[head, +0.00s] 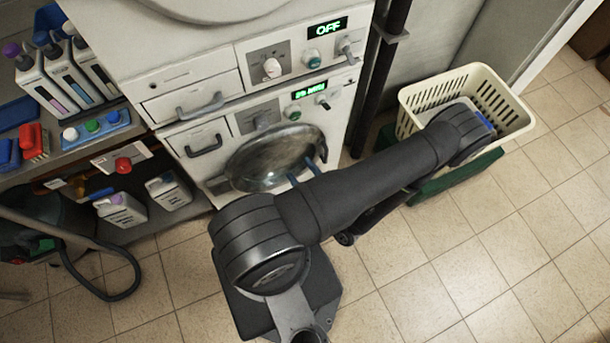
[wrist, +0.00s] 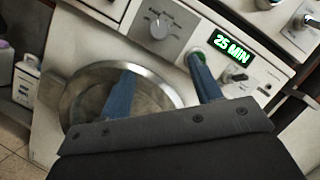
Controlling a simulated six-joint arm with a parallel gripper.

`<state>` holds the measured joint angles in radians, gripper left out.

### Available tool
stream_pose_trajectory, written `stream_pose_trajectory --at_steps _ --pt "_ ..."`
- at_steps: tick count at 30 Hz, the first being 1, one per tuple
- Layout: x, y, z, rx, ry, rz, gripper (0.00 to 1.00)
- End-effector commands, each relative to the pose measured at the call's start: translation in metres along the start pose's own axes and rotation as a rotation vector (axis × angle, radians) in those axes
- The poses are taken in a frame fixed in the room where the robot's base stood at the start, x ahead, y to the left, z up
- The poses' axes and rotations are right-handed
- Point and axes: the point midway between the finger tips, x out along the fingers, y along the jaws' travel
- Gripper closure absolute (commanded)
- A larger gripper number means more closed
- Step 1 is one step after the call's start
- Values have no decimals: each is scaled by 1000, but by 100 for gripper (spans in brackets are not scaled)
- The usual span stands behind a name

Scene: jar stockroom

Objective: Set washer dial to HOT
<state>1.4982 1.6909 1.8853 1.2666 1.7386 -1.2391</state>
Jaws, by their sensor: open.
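Two white machines are stacked. The lower machine's dial (wrist: 160,28) is a grey round knob on a grey plate; its labels are too small to read. In the head view this plate (head: 262,118) is partly visible. Its green display (wrist: 230,45) reads 25 MIN. The upper machine has a pale dial (head: 272,68) and a display (head: 327,28) reading OFF. I cannot tell from labels which machine is the washer. My gripper (wrist: 165,86) is open and empty, its blue fingers apart before the lower door. It also shows in the head view (head: 303,173), below the lower panel.
The lower round door (head: 270,158) is glass with a metal rim. A teal button (wrist: 197,58) lies by the right fingertip, with a lever (wrist: 235,75) beside it. A cream basket (head: 415,95) stands right; bottles (head: 60,80) fill shelves left. The floor at lower right is clear.

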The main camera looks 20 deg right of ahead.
Motion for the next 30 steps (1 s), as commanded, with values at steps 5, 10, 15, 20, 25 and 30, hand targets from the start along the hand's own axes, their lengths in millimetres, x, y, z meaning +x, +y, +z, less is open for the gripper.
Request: stream_pose_trajectory --at_steps 5,10,15,20,25,30 --pt "-10 0 0 0 1 0 42" --pt "-12 1 0 1 0 1 42" --pt "-12 0 0 1 0 1 42" --pt "-10 -1 1 -6 -6 19 41" --pt "2 -11 6 -53 -54 156 41" --pt "21 -23 16 -142 -126 381 41"
